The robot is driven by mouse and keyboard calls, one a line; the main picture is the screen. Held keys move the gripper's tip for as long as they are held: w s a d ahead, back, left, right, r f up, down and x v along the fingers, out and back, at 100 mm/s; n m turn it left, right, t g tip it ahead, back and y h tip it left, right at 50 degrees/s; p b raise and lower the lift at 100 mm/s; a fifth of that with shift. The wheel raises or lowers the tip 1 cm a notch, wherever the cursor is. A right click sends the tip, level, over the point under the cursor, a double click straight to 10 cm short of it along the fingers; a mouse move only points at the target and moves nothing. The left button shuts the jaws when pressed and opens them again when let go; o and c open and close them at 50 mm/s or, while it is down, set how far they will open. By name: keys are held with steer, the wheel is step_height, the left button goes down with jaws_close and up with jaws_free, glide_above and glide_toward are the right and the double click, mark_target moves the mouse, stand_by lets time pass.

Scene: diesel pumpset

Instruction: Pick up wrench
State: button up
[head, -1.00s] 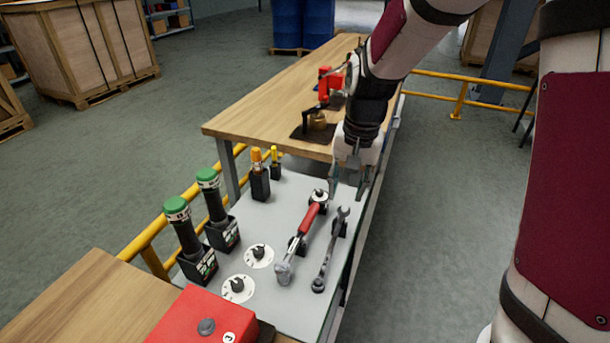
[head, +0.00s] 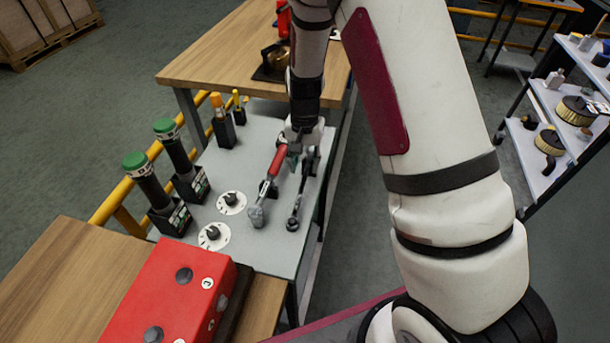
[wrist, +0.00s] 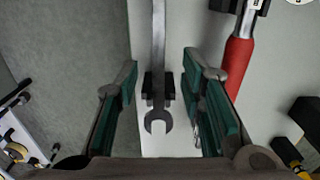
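The wrench (head: 301,190) is a grey metal spanner lying lengthwise on the grey panel (head: 265,135), its upper end partly hidden by my gripper in the head view. In the wrist view the wrench (wrist: 158,60) runs between my fingers, its open jaw pointing down the picture, resting in a black holder (wrist: 150,84). My gripper (wrist: 160,95) is open, with a green-padded finger on each side of the wrench and a gap to both. In the head view my gripper (head: 302,150) is over the wrench's far end.
A red-handled tool (head: 277,162) lies close to the left of the wrench. Green-capped cylinders (head: 150,185), round dials (head: 231,202) and a red box (head: 175,290) stand further left and nearer. A wooden table (head: 215,60) is behind. Floor lies beyond the panel's right edge.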

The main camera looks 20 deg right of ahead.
mark_target(305, 176)
steer(key=shift+s+f+p, duration=0.2)
steer(key=shift+f+p, duration=0.15)
steer(key=shift+f, duration=2.45)
jaws_close()
